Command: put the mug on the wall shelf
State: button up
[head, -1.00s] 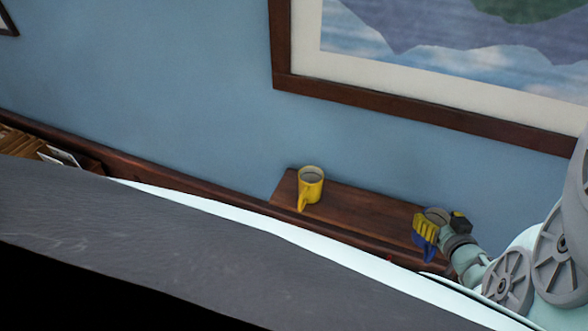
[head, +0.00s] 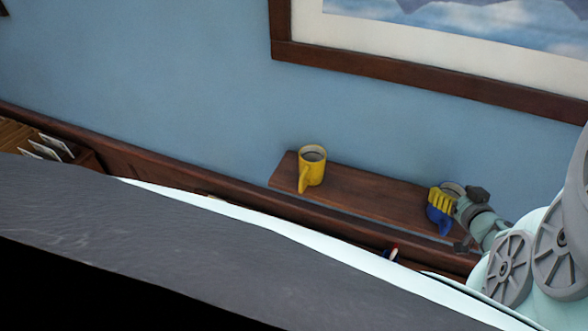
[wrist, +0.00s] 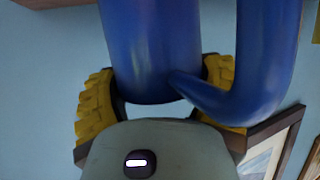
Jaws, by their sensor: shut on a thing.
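A blue mug (head: 436,221) is in my gripper (head: 447,201) at the right end of the wall shelf (head: 365,197), a brown wooden board on the blue wall. The yellow fingers are shut on the mug and hide part of it. In the wrist view the blue mug (wrist: 152,50) fills the upper middle, with its handle to the right and the yellow fingers of my gripper (wrist: 160,100) at either side. I cannot tell whether the mug touches the shelf.
A yellow mug (head: 313,166) stands upright on the shelf's left part. The shelf between the two mugs is clear. A framed picture (head: 420,80) hangs above. A wooden bookcase (head: 140,170) runs along the wall below, with cards or books (head: 45,148) at the left.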

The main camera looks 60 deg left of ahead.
jog(key=shift+r, duration=0.15)
jog(key=o, duration=1.2)
jog(key=shift+f, duration=0.2)
jog(key=shift+o, duration=0.2)
jog(key=shift+r, duration=0.1)
